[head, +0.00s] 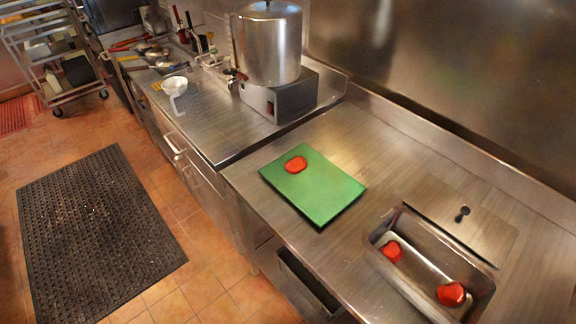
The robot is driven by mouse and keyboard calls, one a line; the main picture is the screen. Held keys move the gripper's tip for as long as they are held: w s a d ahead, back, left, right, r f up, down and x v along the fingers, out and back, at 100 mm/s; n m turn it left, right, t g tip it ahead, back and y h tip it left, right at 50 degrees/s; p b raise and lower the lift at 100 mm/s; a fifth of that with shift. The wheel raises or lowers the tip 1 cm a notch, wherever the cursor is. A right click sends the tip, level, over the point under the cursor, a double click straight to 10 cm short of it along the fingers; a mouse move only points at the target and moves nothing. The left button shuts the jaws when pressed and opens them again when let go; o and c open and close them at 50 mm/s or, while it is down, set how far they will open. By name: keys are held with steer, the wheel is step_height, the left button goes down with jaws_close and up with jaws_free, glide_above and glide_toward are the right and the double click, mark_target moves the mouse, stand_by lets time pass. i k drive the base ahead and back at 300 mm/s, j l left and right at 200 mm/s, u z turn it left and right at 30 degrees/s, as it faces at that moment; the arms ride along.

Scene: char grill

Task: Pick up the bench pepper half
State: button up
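A red pepper half (295,164) lies on the green cutting board (325,203), near the board's back left part. The board lies on the steel bench. Two more red pieces that look like pepper halves lie in the sunken steel pan: one at its left end (392,251) and one at its right end (451,294). My gripper is not in view.
A steel lid with a dark knob (463,213) lies behind the pan (377,240). A large pot (267,45) stands on a heater on the left counter. A black mat (95,235) covers the floor at left. The bench around the board is clear.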

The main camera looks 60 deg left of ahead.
mark_target(297, 164)
steer(key=u, duration=2.1)
steer(key=i+j+z, duration=0.45)
steer(key=j+z, duration=0.15)
steer(key=i+j+z, duration=0.25)
steer(key=j, duration=0.2)
steer(key=j+z, duration=0.3)
steer(key=j, duration=0.1)
